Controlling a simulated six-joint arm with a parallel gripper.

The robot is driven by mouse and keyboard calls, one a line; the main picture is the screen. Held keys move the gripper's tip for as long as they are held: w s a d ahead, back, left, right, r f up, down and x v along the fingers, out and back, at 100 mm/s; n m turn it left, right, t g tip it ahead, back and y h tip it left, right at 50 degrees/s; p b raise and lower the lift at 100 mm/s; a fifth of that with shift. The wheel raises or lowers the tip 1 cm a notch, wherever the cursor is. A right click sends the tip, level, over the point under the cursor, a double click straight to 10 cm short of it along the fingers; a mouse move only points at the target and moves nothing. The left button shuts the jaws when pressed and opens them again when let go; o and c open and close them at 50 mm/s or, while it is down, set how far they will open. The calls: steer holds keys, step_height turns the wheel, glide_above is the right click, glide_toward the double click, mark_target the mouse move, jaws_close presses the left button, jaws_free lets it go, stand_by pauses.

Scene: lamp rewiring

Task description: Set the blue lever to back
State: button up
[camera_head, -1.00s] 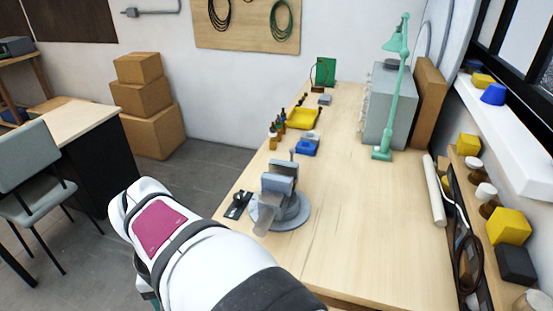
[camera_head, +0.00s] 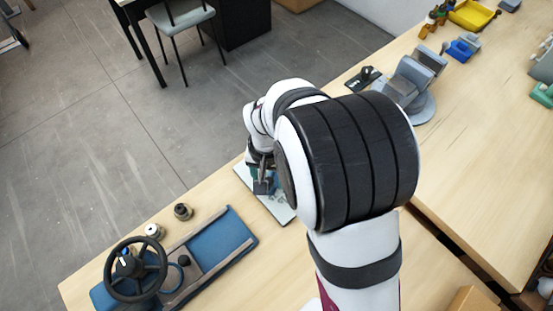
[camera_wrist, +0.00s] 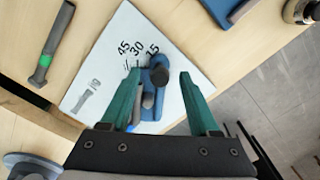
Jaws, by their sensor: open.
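In the wrist view a blue lever piece (camera_wrist: 152,98) with a dark round knob (camera_wrist: 160,76) and a grey shaft sits on a white card (camera_wrist: 98,70). The card is printed with 45, 30 and 15 just beyond the piece. My gripper (camera_wrist: 159,74) is open, with one teal finger on each side of the blue piece. I cannot tell whether the fingers touch it or which setting it is at. In the head view my gripper (camera_head: 262,176) is over the card (camera_head: 285,211), and my arm hides much of that area.
A blue panel (camera_head: 228,236) with a black steering wheel (camera_head: 135,268) lies on the bench at lower left, with two small jars (camera_head: 183,211) near it. A grey vise (camera_head: 413,80) stands farther back. A green-banded tool (camera_wrist: 50,45) lies left of the card in the wrist view.

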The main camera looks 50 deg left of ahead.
jaws_close()
stand_by(1.4)
